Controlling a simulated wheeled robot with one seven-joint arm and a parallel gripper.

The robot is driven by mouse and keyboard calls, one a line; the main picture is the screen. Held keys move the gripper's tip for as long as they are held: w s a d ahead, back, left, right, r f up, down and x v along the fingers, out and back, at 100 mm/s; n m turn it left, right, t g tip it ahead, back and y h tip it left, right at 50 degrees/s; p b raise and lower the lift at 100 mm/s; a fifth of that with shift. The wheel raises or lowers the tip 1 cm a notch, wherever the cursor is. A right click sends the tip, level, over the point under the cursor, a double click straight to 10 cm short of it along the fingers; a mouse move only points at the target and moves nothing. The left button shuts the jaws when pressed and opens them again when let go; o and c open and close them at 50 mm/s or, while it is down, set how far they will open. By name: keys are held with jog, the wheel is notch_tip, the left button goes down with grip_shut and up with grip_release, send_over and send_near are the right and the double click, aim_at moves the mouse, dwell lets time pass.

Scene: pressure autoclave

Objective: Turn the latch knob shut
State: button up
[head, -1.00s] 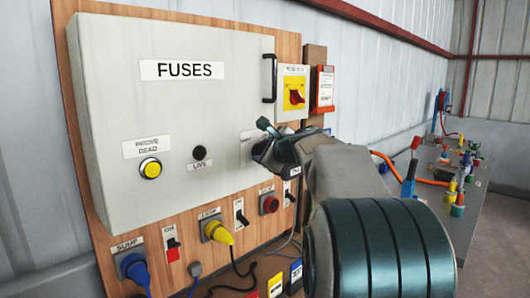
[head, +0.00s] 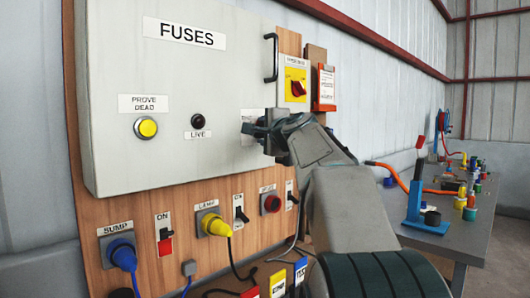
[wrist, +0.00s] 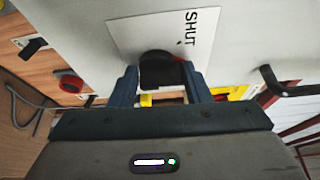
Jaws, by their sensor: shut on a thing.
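The latch knob (wrist: 160,70) is a dark round knob on a white plate marked SHUT (wrist: 128,30), seen in the wrist view. In the head view the plate (head: 248,117) shows on the lower right of the grey FUSES box door (head: 180,70), with the knob mostly hidden by my gripper. My gripper (wrist: 162,82) is shut on the knob, one finger on each side of it; it also shows in the head view (head: 262,128). The knob's exact angle cannot be told.
A black door handle (head: 271,57) and a yellow panel with a red rotary switch (head: 296,88) are close to the right. Below are switches and plugs with cables, such as the yellow plug (head: 216,226). A bench (head: 470,225) with a blue lever press (head: 420,200) stands at right.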

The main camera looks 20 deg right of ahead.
jog(key=n+t+b, duration=0.1)
jog(key=n+b, duration=0.2)
jog(key=b, duration=0.2)
jog(key=f+n+t+b, duration=0.1)
jog(key=n+b, duration=0.1)
jog(key=b, duration=0.3)
jog(key=shift+f+n, duration=0.1)
jog(key=shift+n, duration=0.3)
jog(key=n+t+y+b, duration=0.1)
jog(key=n+b, duration=0.3)
jog(key=shift+y+b, duration=0.3)
jog(key=shift+y, duration=0.1)
jog(key=shift+n, duration=0.3)
jog(key=shift+r, duration=0.2)
jog(key=o, duration=0.9)
jog(key=shift+o, duration=0.2)
jog(key=shift+f, duration=0.1)
jog(key=b+v, duration=0.6)
jog(key=v, duration=0.7)
jog(key=shift+s+f, duration=0.25)
jog(key=shift+s, duration=0.05)
